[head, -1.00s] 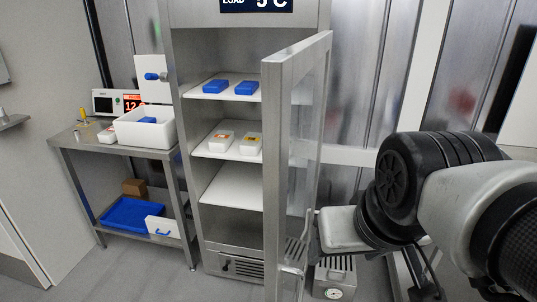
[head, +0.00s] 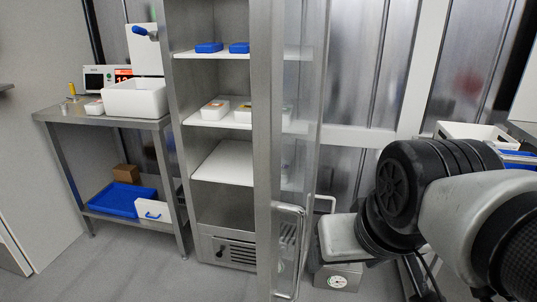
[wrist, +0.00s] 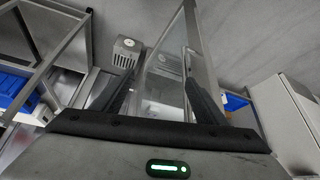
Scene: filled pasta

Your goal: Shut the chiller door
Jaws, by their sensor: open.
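The chiller door (head: 264,130) stands open, swung out toward me at the right of the cabinet. It has a steel frame, a clear pane and a bar handle (head: 300,255) low on its near edge. The chiller's steel body (head: 178,130) shows shelves inside. My arm comes in from the right, and its end is beside the door's right side, low down. In the wrist view, my gripper (wrist: 162,62) is open. The door's clear pane (wrist: 163,75) shows between and beyond its spread fingers. I cannot tell whether a finger touches the door.
Blue packs (head: 209,47) and white tubs (head: 214,108) sit on the chiller shelves. A steel table (head: 55,113) with a white bin (head: 135,98) stands left. A steel box with a dial (head: 338,281) is on the floor right of the door. The floor at left front is clear.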

